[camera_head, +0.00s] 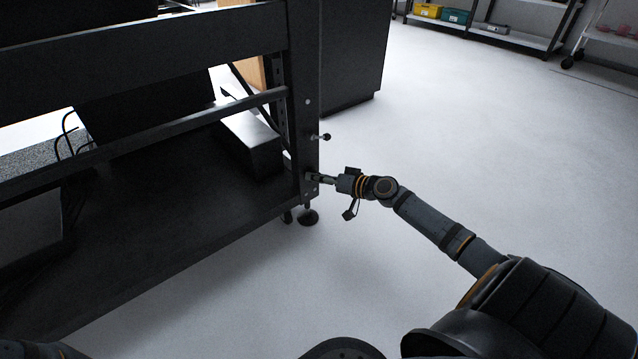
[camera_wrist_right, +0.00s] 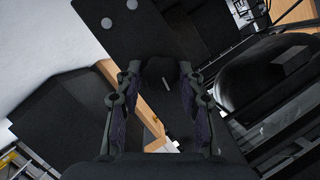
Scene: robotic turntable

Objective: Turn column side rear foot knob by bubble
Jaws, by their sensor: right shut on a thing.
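My right gripper (camera_head: 318,178) reaches the lower part of a dark upright post (camera_head: 304,100) at the right end of the bench frame. In the right wrist view, my right gripper (camera_wrist_right: 160,72) has its two fingers on either side of a dark rounded knob (camera_wrist_right: 166,84) with a short pale mark, and is shut on it. The knob is too small and dark to make out in the head view. A levelling foot (camera_head: 308,217) stands on the floor below the post. I cannot make out a bubble level. My left gripper is not in view.
A small ball-ended pin (camera_head: 326,137) sticks out of the post above my gripper. The dark lower shelf (camera_head: 150,215) and a crossbar (camera_head: 150,137) lie to the left. A dark cabinet (camera_head: 350,55) stands behind. The pale floor (camera_head: 480,140) at right is clear.

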